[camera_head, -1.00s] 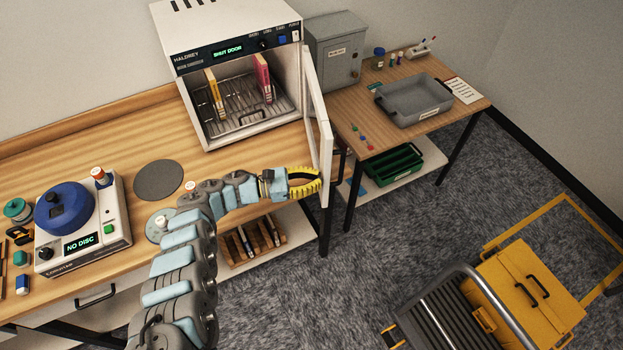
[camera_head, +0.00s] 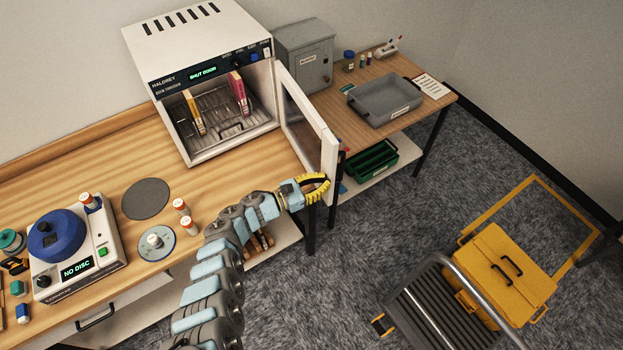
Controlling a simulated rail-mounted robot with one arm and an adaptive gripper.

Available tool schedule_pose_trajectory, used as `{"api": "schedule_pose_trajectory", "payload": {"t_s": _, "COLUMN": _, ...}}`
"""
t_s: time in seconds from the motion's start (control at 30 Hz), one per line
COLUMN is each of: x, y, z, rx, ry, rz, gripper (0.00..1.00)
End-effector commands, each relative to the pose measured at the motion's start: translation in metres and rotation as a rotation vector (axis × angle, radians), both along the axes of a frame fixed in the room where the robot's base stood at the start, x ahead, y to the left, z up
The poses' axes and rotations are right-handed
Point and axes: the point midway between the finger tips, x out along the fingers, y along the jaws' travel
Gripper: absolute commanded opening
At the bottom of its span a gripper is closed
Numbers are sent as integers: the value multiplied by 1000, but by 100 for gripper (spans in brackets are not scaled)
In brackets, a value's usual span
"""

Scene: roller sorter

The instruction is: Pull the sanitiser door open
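The sanitiser (camera_head: 205,55) is a white cabinet at the back of the wooden bench, with a display reading SHUT DOOR. Its door (camera_head: 328,152) has a dark window and stands open, swung out to the right on the cabinet's right side. My gripper (camera_head: 325,186), with yellow ribbed fingers, is at the lower free end of the door, beside or against it. Its fingers form a loop, but their contact with the door or a handle is hidden. Inside, a yellow item (camera_head: 194,113) and a red item (camera_head: 239,93) stand upright on a wire rack (camera_head: 218,118).
A disc machine (camera_head: 75,240) and white bottles with orange caps (camera_head: 187,216) are on the bench at left. A side table (camera_head: 400,104) with a grey tray (camera_head: 384,101) stands behind the door. A yellow case (camera_head: 507,268) is on the floor at right.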

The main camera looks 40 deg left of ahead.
Motion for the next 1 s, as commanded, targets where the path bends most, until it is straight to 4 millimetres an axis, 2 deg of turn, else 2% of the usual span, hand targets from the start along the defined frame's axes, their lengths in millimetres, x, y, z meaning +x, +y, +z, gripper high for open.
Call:
{"api": "schedule_pose_trajectory", "payload": {"t_s": 0.2, "x": 28, "y": -19, "z": 0, "rx": -4, "ry": -1, "rz": 78, "gripper": 0}}
{"api": "schedule_pose_trajectory", "payload": {"t_s": 0.4, "x": 43, "y": -23, "z": 1, "rx": -1, "ry": -1, "rz": 127, "gripper": 0}}
{"api": "schedule_pose_trajectory", "payload": {"t_s": 0.83, "x": 44, "y": -24, "z": 0, "rx": -2, "ry": 1, "rz": 134, "gripper": 0}}
{"api": "schedule_pose_trajectory", "payload": {"t_s": 1.0, "x": 37, "y": -23, "z": 3, "rx": -3, "ry": 1, "rz": 133, "gripper": 0}}
